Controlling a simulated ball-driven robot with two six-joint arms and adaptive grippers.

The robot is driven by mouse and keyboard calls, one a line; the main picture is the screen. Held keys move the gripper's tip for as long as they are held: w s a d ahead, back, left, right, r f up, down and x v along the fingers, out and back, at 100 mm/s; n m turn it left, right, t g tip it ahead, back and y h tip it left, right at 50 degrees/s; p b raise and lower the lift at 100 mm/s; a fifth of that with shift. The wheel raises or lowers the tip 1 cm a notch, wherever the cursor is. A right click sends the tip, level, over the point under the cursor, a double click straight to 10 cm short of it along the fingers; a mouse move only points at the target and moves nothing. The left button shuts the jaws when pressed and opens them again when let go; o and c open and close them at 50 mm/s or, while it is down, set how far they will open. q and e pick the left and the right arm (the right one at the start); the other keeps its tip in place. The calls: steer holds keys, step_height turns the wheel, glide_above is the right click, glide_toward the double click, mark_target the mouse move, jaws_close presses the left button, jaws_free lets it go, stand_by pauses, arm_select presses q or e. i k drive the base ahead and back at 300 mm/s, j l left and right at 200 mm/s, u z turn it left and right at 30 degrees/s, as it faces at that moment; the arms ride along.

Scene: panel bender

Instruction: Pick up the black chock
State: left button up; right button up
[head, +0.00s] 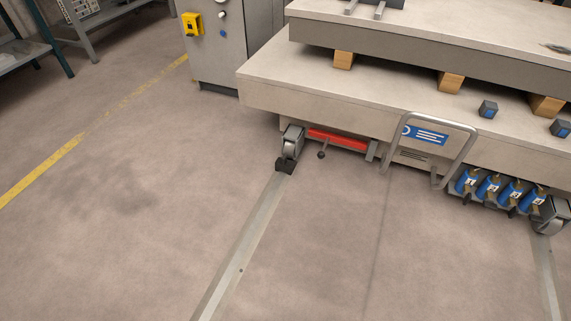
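A small black chock (285,166) sits on the floor at the front of a grey caster wheel (292,142), under the near left corner of the large machine table. It lies at the far end of a metal floor rail (243,243) and looks to be against the wheel, though I cannot tell if they touch. Neither of my grippers shows in the head view.
The machine table (290,90) has a red bar (338,139) and a protruding metal handle frame (441,143) at its front. Several blue bottles (490,187) hang in a low rack at right. A control cabinet (217,50) stands behind. The floor in front and left is clear.

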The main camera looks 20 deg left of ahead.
mark_target(283, 164)
steer(key=i+j+u, duration=0.2)
steer(key=i+j, duration=0.4)
steer(key=i+j+u, duration=0.15)
steer(key=i+j, duration=0.45)
steer(key=i+j+u, duration=0.2)
steer(key=i+j, duration=0.3)
steer(key=i, duration=0.25)
